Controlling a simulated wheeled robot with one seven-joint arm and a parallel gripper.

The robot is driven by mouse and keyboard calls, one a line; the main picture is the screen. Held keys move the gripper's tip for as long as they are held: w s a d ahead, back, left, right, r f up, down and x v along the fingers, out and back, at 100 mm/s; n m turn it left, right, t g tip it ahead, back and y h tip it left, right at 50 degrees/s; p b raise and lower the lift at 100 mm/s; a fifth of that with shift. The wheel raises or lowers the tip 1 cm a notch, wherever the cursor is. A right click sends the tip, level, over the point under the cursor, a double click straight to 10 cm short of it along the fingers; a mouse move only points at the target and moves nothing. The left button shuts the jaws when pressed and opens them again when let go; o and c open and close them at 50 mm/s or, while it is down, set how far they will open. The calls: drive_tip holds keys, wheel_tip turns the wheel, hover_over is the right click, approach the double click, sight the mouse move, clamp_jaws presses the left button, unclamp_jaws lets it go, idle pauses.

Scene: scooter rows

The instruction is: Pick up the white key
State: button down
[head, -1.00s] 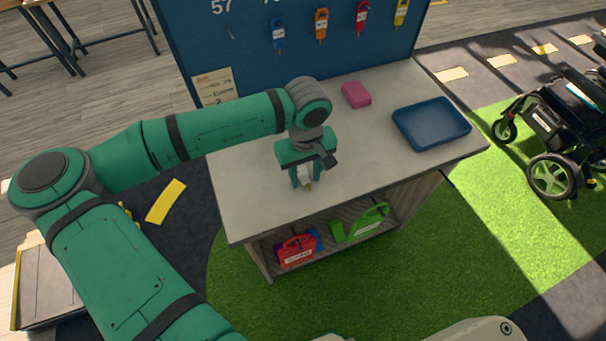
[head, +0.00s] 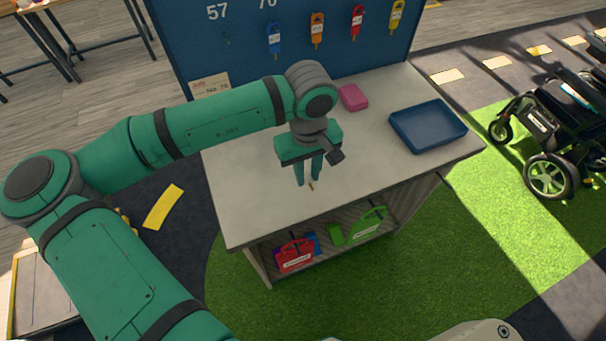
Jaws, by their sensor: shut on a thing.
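My gripper (head: 309,180) points down over the grey-white counter top (head: 250,205), near its front edge. Its green fingers are close together, shut on the white key (head: 311,186). Only a small pale and brassy tip of the key shows below and between the fingertips; the rest is hidden by the fingers. I cannot tell whether the key touches the counter or is just clear of it.
A blue tray (head: 428,127) and a pink box (head: 353,98) lie on the counter. A blue board (head: 300,50) with several coloured keys stands behind. Red (head: 295,255) and green (head: 365,226) cases sit on the shelf below. A mobility scooter (head: 550,135) stands at right.

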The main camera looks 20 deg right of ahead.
drive_tip(key=s+d+r, duration=0.2)
drive_tip(key=s+r, duration=0.5)
drive_tip(key=s, duration=0.4)
drive_tip(key=shift+s+d+r, duration=0.35)
drive_tip(key=shift+s, duration=0.05)
